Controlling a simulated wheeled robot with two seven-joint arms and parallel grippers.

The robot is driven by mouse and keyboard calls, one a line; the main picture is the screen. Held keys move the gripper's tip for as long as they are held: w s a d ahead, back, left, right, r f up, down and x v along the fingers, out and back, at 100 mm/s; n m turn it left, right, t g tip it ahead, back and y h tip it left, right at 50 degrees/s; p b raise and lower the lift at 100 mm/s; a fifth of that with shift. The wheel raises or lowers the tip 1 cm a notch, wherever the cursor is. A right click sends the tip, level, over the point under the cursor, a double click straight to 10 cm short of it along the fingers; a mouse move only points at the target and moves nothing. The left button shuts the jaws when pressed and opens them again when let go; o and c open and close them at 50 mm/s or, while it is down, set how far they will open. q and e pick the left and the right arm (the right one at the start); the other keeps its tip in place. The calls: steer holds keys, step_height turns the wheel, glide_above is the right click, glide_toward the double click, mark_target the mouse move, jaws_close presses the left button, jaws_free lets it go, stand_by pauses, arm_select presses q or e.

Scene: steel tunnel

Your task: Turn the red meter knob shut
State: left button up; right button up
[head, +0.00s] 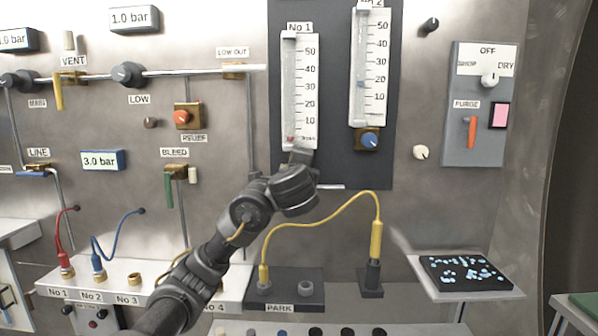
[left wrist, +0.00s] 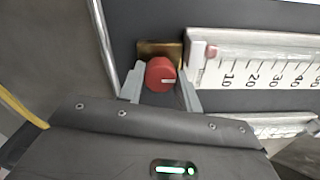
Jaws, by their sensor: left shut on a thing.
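The red meter knob (left wrist: 158,78) shows in the left wrist view, on a brass block (left wrist: 150,47) at the low end of the No 1 meter (left wrist: 260,62). My left gripper (left wrist: 162,72) has a finger on each side of the knob and is shut on it. The white mark on the knob points right in that view. In the head view my left gripper (head: 301,157) is at the foot of the No 1 meter (head: 299,90) and hides the red knob. The meter's red float (head: 291,139) sits near the bottom of its scale. My right gripper is not in view.
The No 2 meter (head: 369,68) with its blue knob (head: 370,139) is just right on the same dark panel (head: 335,165). A yellow hose (head: 325,216) arches below my left gripper. A tray (head: 465,288) stands out at the right.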

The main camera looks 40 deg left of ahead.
arm_select(q)
steer(key=shift+f+n, duration=0.1)
steer(key=shift+n, duration=0.2)
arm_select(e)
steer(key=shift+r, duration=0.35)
arm_select(q)
steer(key=o, duration=0.7)
steer(key=shift+d, duration=0.1)
steer(key=v, duration=0.7)
steer(key=shift+s+d+p, duration=0.15)
steer(key=shift+s+p, duration=0.05)
steer(key=shift+p, duration=0.1)
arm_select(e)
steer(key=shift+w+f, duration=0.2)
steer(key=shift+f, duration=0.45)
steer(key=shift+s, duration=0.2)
